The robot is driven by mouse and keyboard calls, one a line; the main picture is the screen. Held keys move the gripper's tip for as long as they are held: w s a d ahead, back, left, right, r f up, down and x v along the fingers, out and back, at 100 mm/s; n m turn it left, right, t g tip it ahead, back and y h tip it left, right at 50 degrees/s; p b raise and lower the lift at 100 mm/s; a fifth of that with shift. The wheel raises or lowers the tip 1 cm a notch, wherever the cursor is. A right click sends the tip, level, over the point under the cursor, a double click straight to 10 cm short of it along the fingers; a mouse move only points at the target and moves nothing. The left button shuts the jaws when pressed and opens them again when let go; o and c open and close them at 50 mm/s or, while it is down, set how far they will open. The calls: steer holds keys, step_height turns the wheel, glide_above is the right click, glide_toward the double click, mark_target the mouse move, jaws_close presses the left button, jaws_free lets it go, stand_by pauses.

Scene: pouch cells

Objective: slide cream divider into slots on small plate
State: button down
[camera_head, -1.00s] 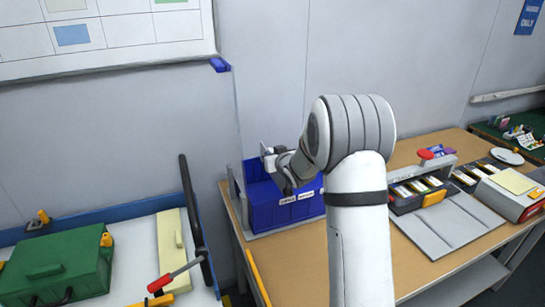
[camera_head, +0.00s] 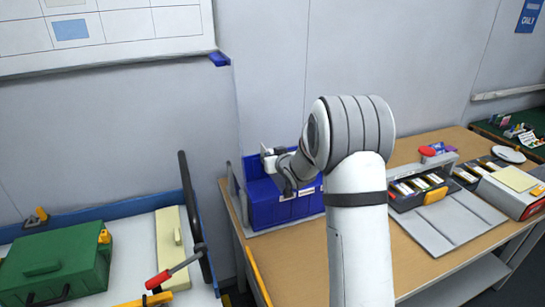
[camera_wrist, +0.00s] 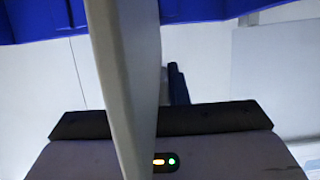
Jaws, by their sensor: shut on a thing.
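A thin pale grey-cream panel, which looks like the cream divider (camera_wrist: 125,70), stands edge-on through the middle of the wrist view. My gripper (camera_head: 273,160) is shut on it, over the blue bin at the back left of the wooden bench. In the head view a small pale piece shows at the gripper's left end; most of the panel is hidden there. The fingertips do not show clearly in the wrist view. I cannot make out the small plate or its slots in either view.
The blue bin (camera_head: 285,208) stands below my gripper and shows along the top of the wrist view. Grey trays (camera_head: 447,228) and slotted holders (camera_head: 418,190) lie on the bench (camera_head: 320,262). A green case (camera_head: 55,268) and red-handled tool (camera_head: 158,281) occupy the left table.

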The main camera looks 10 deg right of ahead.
steer(key=shift+f+b, duration=0.5)
steer(key=shift+f, duration=0.1)
steer(key=c, duration=1.3)
jaws_free()
steer(key=shift+s+r, duration=0.1)
steer(key=v, duration=0.7)
steer(key=shift+s+r+b, duration=0.15)
steer(key=shift+s+b, duration=0.15)
steer(key=shift+b, duration=0.1)
steer(key=shift+d, duration=0.1)
steer(key=shift+s+r, duration=0.15)
steer(key=shift+s, duration=0.1)
steer(key=s+a+g+h, duration=0.1)
steer(key=s+g, duration=0.3)
steer(key=s, duration=0.8)
steer(key=s+m+g, duration=0.1)
steer(key=s+g, duration=0.3)
steer(key=s, duration=0.9)
steer(key=s+a+r+m+g+h+p, duration=0.1)
steer(key=s+g, duration=0.2)
steer(key=s, duration=0.9)
steer(key=shift+s+a+g+h, duration=0.25)
steer(key=shift+a+g+h, duration=0.05)
steer(key=shift+a+g, duration=0.1)
